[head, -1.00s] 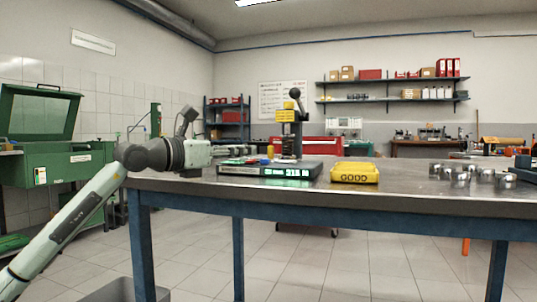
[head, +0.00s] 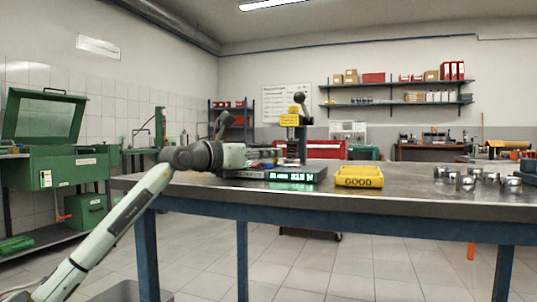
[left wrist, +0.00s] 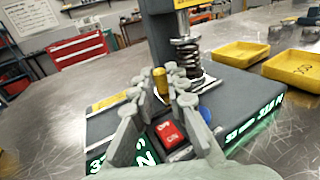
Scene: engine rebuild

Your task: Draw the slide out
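A dark bench tester (head: 293,130) with a yellow label, black ball lever and green lit display stands on the steel bench. In the left wrist view its column and plunger (left wrist: 185,22) stand above a metal coil spring (left wrist: 187,55). A short yellow peg (left wrist: 160,80) sits in front of the spring. In the head view my left gripper (head: 262,160) is at the tester's left side. No separate slide is clearly seen. My right gripper is out of view.
A yellow tray marked GOOD (head: 359,182) stands right of the tester. Several shiny metal parts (head: 466,181) stand at the bench's right. A red button (left wrist: 168,134) lies on the tester base below my fingers. Bare bench (head: 405,195) lies between.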

